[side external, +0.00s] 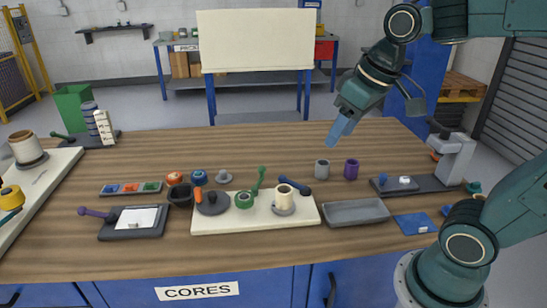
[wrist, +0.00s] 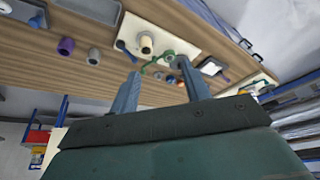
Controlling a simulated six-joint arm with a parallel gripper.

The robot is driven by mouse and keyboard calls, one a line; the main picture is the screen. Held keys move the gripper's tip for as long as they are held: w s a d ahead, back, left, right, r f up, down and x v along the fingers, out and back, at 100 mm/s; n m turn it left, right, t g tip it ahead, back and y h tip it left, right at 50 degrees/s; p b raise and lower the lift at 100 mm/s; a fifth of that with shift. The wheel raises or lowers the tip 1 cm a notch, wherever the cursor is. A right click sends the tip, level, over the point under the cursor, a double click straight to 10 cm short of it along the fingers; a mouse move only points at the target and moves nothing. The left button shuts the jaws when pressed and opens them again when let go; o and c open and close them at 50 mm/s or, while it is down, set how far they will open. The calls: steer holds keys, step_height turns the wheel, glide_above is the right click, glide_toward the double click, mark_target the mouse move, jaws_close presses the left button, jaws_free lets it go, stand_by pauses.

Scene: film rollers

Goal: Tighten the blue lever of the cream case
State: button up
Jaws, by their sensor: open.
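The cream case (side external: 240,224) appears as a flat cream slab near the front middle of the table. A blue lever (side external: 296,186) lies at its back right edge, behind a cream roll (side external: 285,198) standing on a grey disc. A green lever (side external: 260,180) rises near its back middle. In the wrist view the blue lever (wrist: 122,47) shows beside the cream case (wrist: 172,28), with the green lever (wrist: 150,66) farther right. My gripper (side external: 340,132) is open and empty, high above the table's back part, apart from the case. It also shows in the wrist view (wrist: 162,92).
A grey cup (side external: 322,169) and purple cup (side external: 351,169) stand right of the blue lever. A grey tray (side external: 356,212) sits right of the case. A purple-levered black box (side external: 132,222) lies left. A grey stand (side external: 455,160) is at right. The back middle tabletop is clear.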

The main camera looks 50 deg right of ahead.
steer(key=w+d+f+g, duration=0.1)
steer(key=w+d, duration=0.2)
steer(key=w, duration=0.6)
steer(key=m+g+y, duration=0.1)
steer(key=g, duration=0.1)
glide_above(282, 179)
steer(key=s+a, duration=0.1)
steer(key=s, duration=0.2)
step_height(282, 179, down, 9)
steer(key=w+d+f+g+y, duration=0.1)
steer(key=w+d+f, duration=0.2)
steer(key=f, duration=0.3)
steer(key=shift+w+d+f, duration=0.25)
steer(key=shift+d, duration=0.6)
steer(key=shift+f, duration=0.15)
steer(key=a+f, duration=0.1)
steer(key=f, duration=0.7)
steer(key=a+f, duration=0.1)
steer(key=f, duration=0.4)
steer(key=shift+w+a+f, duration=0.1)
steer(key=shift+w+a, duration=0.1)
steer(key=shift+a, duration=0.15)
jaws_close()
